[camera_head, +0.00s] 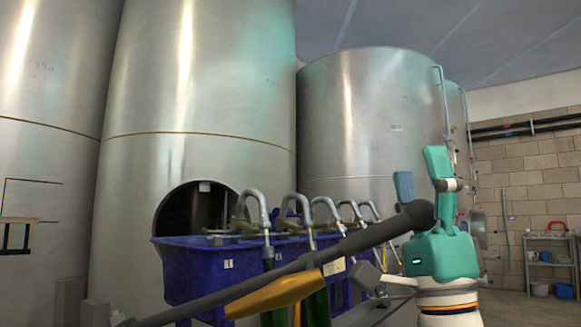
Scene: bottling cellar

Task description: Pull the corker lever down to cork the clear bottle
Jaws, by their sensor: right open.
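The corker lever (335,248) is a long dark grey bar. It slants up from the bottom left to a round knob at its right end. My right gripper (421,178) is teal, with its fingers pointing up. It is open, and the knob is at the gap between the fingers; I cannot tell whether they touch it. An orange-yellow part (276,294) shows below the bar; I cannot tell whether it belongs to the corker. The clear bottle cannot be made out. My left gripper is not in view.
Behind the lever stands a blue trough (200,270) with several curved metal spouts (290,205) and green bottle shapes (317,308) in front. Large steel tanks (205,80) fill the back. A shelf (550,255) with buckets stands far right by the block wall.

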